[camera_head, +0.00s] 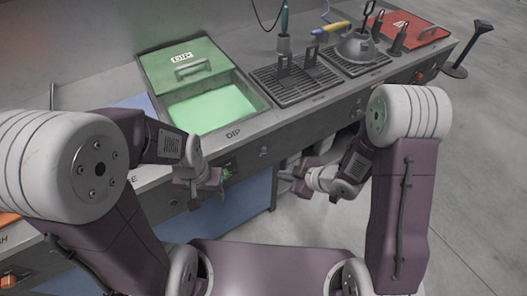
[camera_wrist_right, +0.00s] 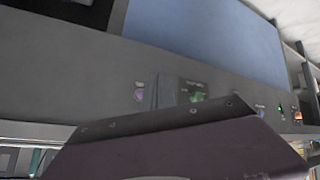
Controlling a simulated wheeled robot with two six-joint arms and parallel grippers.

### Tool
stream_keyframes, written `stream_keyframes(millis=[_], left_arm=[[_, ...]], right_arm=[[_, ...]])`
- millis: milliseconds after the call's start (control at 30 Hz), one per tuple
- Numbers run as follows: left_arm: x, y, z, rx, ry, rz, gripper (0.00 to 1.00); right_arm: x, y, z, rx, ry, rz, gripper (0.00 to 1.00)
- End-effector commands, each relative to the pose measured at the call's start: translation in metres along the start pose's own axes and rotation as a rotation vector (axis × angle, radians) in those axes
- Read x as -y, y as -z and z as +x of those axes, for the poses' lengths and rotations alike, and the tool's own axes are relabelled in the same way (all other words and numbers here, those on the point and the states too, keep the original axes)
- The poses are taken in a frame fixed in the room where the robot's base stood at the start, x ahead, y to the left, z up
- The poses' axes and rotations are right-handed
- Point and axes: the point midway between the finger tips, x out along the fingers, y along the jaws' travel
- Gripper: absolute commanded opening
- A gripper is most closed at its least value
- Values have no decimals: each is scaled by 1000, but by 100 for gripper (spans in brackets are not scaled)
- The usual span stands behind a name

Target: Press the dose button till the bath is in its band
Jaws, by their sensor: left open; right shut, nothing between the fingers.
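The bath (camera_head: 210,108), marked DIP, holds pale green liquid in the counter. A small purple button (camera_head: 263,152) is on the counter's front face below it; a purple button also shows in the right wrist view (camera_wrist_right: 139,96). Its label is too small to read. Beside it in that view is a dark display (camera_wrist_right: 196,97) with a green patch; its reading is unclear. My left gripper (camera_head: 217,178) is open and empty in front of the panel. My right gripper (camera_head: 284,176) is shut and empty, below and right of the button; contact with the panel cannot be told.
A green lid (camera_head: 183,65) with a handle lies behind the bath. Black grates (camera_head: 297,85) and tools stand to the right, with a red lid (camera_head: 413,28) beyond. Small green and red lights (camera_wrist_right: 298,115) show on the panel.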

Motion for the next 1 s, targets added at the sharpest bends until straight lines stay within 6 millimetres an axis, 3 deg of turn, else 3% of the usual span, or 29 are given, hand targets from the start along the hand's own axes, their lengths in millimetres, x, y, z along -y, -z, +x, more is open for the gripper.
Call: stream_keyframes(millis=[500,1000], left_arm=[[0,2,-17,0,0,0,48],[0,2,-18,0,0,0,48]], right_arm=[[-35,36,47,0,1,-1,0],[-40,40,55,0,0,0,0]])
